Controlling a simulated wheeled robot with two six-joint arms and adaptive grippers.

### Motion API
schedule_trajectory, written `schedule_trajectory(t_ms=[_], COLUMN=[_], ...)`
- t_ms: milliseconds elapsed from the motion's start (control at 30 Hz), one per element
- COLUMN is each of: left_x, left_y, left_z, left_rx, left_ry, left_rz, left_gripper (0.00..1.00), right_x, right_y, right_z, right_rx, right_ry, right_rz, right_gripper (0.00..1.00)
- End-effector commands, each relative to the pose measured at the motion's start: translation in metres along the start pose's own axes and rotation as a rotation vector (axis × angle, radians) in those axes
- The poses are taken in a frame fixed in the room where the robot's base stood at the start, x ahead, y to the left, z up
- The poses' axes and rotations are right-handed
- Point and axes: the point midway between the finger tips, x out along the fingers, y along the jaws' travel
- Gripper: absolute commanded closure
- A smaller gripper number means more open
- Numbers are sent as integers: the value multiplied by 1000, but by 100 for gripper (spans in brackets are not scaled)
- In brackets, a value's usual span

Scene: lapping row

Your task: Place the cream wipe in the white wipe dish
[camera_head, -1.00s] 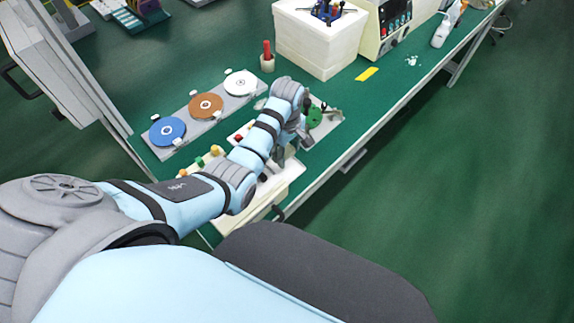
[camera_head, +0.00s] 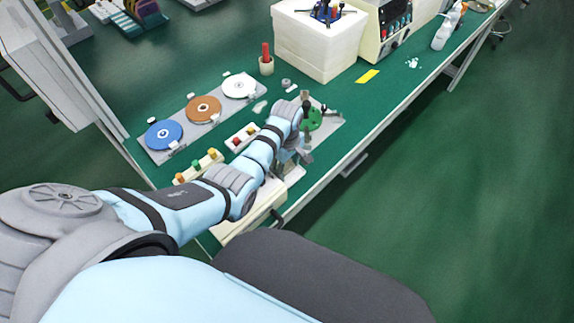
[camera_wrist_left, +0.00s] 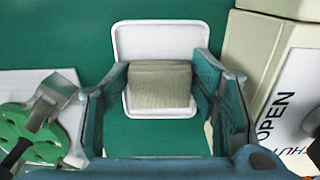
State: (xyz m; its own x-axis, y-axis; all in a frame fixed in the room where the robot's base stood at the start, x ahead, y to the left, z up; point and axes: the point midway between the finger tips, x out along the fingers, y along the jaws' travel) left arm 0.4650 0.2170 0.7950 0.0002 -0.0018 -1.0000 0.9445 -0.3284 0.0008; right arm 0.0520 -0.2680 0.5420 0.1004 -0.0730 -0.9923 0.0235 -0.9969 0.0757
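The cream wipe (camera_wrist_left: 160,86) is a folded, ribbed block seen in the left wrist view. It spans the gap between the two fingers of my left gripper (camera_wrist_left: 161,85) and touches both. The white wipe dish (camera_wrist_left: 160,28), a shallow square tray with rounded corners, lies directly behind the wipe, whose outline falls inside the rim. I cannot tell whether the wipe touches the dish floor. My right gripper is not in view.
A green disc fixture (camera_head: 312,119) stands left of the dish in the wrist view. A cream box with an OPEN/SHUT label (camera_wrist_left: 297,105) is close on the right. A plate with blue, brown and white discs (camera_head: 203,109) and a rack of coloured knobs (camera_head: 199,167) lie beyond the arm.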

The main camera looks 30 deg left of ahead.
Motion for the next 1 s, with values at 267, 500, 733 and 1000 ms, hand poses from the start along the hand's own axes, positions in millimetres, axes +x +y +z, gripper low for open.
schedule_trajectory(t_ms=[267,500,733,1000], left_x=[-3,-44,-101,-125], left_y=[0,1,1,0], left_z=[0,-1,0,0], left_rx=[0,0,0,0], left_ry=[1,2,2,1], left_rz=[0,3,3,0], left_gripper=[43,43,43,43], right_x=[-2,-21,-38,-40], right_y=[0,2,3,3], right_z=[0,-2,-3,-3], right_rx=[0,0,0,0], right_ry=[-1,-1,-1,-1], right_rz=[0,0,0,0], right_gripper=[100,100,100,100])
